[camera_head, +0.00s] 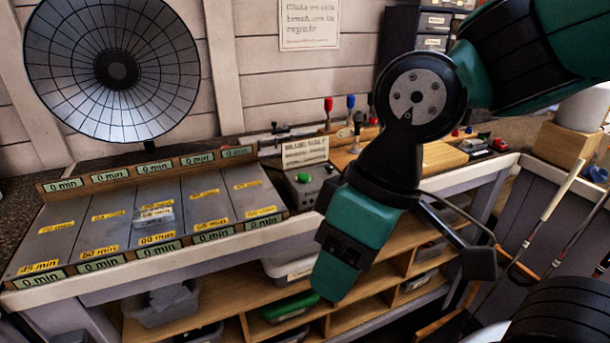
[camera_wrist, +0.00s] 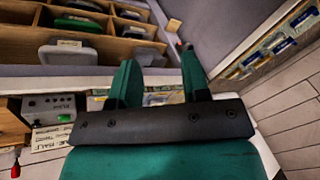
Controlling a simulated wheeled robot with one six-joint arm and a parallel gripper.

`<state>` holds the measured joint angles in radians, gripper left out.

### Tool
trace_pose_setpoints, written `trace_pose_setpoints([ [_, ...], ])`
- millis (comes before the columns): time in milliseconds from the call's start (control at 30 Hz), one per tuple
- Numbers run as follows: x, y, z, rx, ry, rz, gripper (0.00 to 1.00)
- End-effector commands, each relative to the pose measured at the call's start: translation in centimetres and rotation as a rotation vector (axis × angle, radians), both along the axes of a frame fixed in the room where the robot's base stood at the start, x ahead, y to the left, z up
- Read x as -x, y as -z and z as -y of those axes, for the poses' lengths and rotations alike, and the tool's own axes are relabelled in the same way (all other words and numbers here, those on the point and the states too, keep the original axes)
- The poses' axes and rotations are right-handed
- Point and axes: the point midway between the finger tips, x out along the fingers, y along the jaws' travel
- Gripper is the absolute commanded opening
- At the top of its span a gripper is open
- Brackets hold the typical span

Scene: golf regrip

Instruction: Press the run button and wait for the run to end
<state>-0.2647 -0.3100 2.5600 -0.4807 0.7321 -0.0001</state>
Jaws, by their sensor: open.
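The green run button (camera_head: 304,178) sits on top of a small dark control box (camera_head: 302,192) at the bench's front edge, right of the lane panel. Nothing is pressing it. My gripper (camera_head: 333,282) hangs in front of the bench, right of and lower than the button, pointing downward and apart from it. In the wrist view my gripper (camera_wrist: 159,62) shows two green fingers spread apart with nothing between them.
A sloped lane panel (camera_head: 190,208) with several "0 min" displays fills the bench's left, below a round dish (camera_head: 116,68). A printed sign (camera_head: 305,152) stands behind the control box. Shelves with bins (camera_head: 290,306) lie under the bench. Golf clubs (camera_head: 553,200) stand at right.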

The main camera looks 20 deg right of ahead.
Motion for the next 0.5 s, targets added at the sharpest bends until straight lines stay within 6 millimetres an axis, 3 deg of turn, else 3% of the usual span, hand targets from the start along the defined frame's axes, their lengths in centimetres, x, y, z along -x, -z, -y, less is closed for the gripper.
trace_pose_setpoints([
  [233,0.00,0.00,0.00,0.000,0.000,0.000,0.43],
  [400,0.00,0.00,0.00,0.000,0.000,0.000,0.04],
  [500,0.00,0.00,0.00,0.000,0.000,0.000,0.00],
])
